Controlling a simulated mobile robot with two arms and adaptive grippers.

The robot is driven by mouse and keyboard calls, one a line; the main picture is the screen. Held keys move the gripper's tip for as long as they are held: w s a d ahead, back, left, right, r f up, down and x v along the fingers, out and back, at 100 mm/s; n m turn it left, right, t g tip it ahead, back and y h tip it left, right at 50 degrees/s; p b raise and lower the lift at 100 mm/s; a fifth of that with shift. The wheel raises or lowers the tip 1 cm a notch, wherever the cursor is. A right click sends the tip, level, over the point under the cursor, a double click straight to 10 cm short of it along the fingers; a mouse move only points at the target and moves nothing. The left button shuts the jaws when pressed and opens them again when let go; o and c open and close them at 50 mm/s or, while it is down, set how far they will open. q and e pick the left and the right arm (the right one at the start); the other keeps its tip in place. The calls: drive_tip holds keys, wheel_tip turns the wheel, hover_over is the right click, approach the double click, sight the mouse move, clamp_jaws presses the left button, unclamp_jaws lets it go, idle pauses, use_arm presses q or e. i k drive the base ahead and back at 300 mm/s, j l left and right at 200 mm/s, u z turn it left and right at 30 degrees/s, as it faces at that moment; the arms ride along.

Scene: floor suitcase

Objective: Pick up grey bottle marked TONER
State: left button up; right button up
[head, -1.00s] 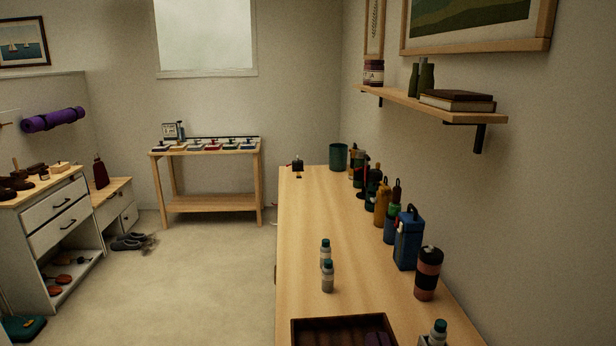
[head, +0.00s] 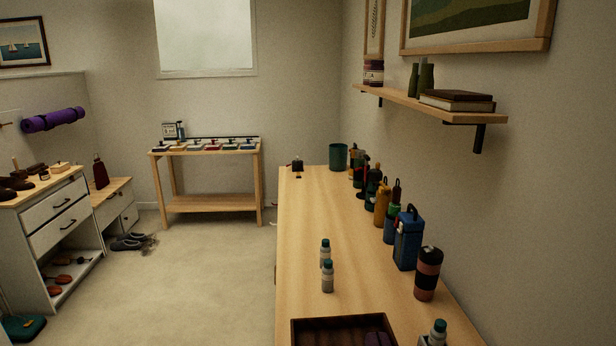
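Several small pale grey bottles with dark green caps stand upright on the long wooden counter (head: 310,215). One bottle (head: 328,278) is near the counter's middle, and another bottle (head: 325,254) stands just behind it. A third bottle (head: 436,335) is at the bottom edge, right of the dark tray, and is partly cut off. The label writing is too small to read, so I cannot tell which one is marked TONER. Neither of my grippers is in the head view.
A dark wooden tray (head: 300,331) lies at the counter's near end. A black-and-red bottle (head: 428,274), a blue container (head: 407,240) and several other bottles line the wall. A shelf (head: 430,104) juts out above. Floor (head: 200,270) is clear left of the counter.

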sight(325, 249)
drive_tip(key=i+j+z, duration=0.1)
drive_tip(key=i+j, duration=0.35)
drive_tip(key=j, duration=0.25)
drive_tip(key=i+j+z, duration=0.15)
drive_tip(key=j, duration=0.25)
drive_tip(key=i+l, duration=0.05)
drive_tip(key=i, duration=0.05)
